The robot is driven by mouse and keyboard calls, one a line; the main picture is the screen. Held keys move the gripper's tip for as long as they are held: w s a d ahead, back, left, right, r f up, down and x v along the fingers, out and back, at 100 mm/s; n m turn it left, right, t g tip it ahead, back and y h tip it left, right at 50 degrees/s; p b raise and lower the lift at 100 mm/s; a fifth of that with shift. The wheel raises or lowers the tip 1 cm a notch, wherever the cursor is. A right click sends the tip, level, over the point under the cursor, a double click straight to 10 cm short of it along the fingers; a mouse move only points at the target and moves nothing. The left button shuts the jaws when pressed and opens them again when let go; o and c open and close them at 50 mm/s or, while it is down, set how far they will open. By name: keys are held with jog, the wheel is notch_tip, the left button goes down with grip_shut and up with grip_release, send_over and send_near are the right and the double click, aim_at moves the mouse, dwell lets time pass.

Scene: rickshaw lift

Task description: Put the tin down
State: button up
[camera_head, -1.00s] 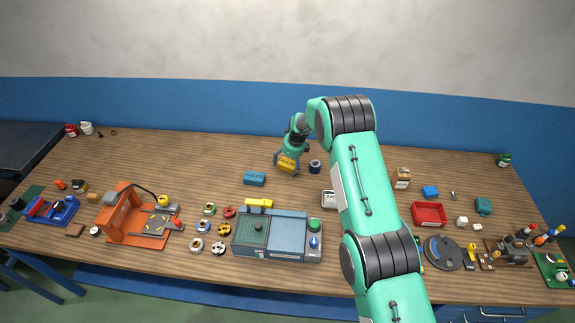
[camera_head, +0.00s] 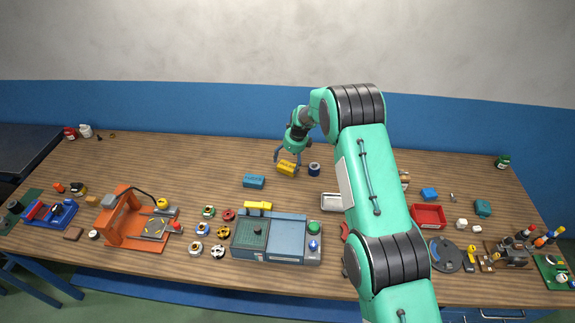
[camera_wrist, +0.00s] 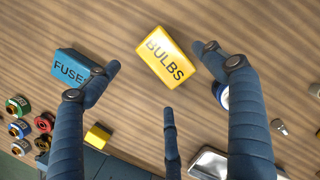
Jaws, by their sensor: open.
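The yellow tin marked BULBS (camera_head: 287,168) lies on the wooden bench. In the wrist view the yellow tin (camera_wrist: 166,57) shows whole, with its lettered face up, between and beyond my fingertips. My gripper (camera_head: 288,158) is open just above it. In the wrist view my gripper's spread fingers (camera_wrist: 156,80) appear clear of the tin, with nothing held.
The blue FUSES tin (camera_head: 254,181) lies left of the yellow tin. A dark blue roll (camera_head: 314,169) stands close on its right. A silver tray (camera_head: 332,202) and a grey-blue machine (camera_head: 270,238) are nearer the front. Bench behind the yellow tin is clear.

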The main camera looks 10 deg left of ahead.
jog(key=v, duration=0.6)
jog(key=shift+r, duration=0.4)
dwell(0.6)
jog(key=s+d+r+n+t, duration=0.1)
jog(key=s+d+r+n, duration=0.25)
jog(key=r, duration=0.75)
jog(key=s+d+r+n, duration=0.2)
jog(key=s+d+r, duration=0.25)
jog(key=r, duration=0.65)
jog(key=s+d+r+n, duration=0.3)
jog(key=s+d+r, duration=0.1)
jog(key=s+r, duration=0.3)
jog(key=s+d+r+n, duration=0.2)
jog(key=s+d+r, duration=0.3)
jog(key=s+r, duration=0.2)
jog(key=s+d+r+n+t+h, duration=0.1)
jog(key=s+d+r+n, duration=0.25)
jog(key=s, duration=0.65)
jog(key=s+d+r+n+t, duration=0.1)
jog(key=s+d+r+n, duration=0.2)
jog(key=s, duration=0.6)
jog(key=s+d+n, duration=0.2)
jog(key=s, duration=0.7)
jog(key=s+d+f+n+h, duration=0.1)
jog(key=s+d+n, duration=0.2)
jog(key=s, duration=0.7)
jog(key=shift+s+d+f+n+t, duration=0.2)
jog(key=shift+s+d+n+t, duration=0.1)
jog(key=shift+s+t, duration=0.1)
